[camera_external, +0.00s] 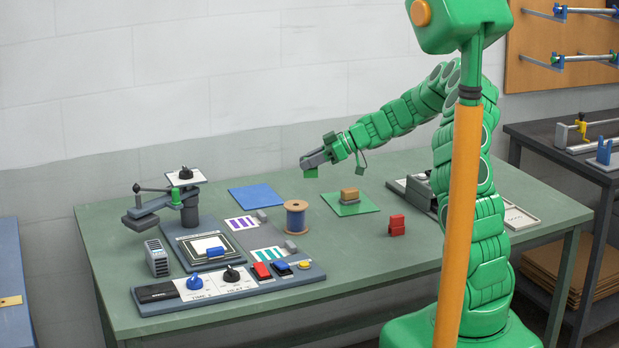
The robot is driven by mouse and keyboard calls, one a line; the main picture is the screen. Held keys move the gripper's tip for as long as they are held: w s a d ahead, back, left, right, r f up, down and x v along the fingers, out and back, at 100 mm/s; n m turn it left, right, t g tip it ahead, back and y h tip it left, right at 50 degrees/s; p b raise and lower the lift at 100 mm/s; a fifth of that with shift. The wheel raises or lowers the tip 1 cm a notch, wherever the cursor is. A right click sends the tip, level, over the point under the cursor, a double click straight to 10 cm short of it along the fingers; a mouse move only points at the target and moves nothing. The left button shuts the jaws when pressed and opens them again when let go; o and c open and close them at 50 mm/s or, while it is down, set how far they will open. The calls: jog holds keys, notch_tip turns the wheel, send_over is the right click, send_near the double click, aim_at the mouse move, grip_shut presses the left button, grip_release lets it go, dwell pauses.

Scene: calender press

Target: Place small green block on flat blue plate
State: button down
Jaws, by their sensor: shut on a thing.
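My gripper (313,161) is above the back part of the green table, with its grey fingers shut on the small green block (311,173). The block hangs below the fingertips, clear of the table. The flat blue plate (256,197) lies on the table, below and to the left of the gripper in the picture. Its top is bare. The gripper partly hides the block's upper side.
A wooden spool with blue winding (296,216) stands right of the blue plate. A flat green plate (368,206) bears a tan block (349,194). Red blocks (397,225) stand nearer the front. The press (186,225) and control panel (228,288) occupy the left.

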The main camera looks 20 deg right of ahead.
jog(key=w+a+r, duration=0.1)
jog(key=w+a, duration=0.5)
send_over(255, 196)
jog(key=shift+d+f, duration=0.1)
jog(key=shift+f, duration=6.35)
jog(key=shift+f, duration=0.1)
jog(key=c, duration=0.9)
grip_release()
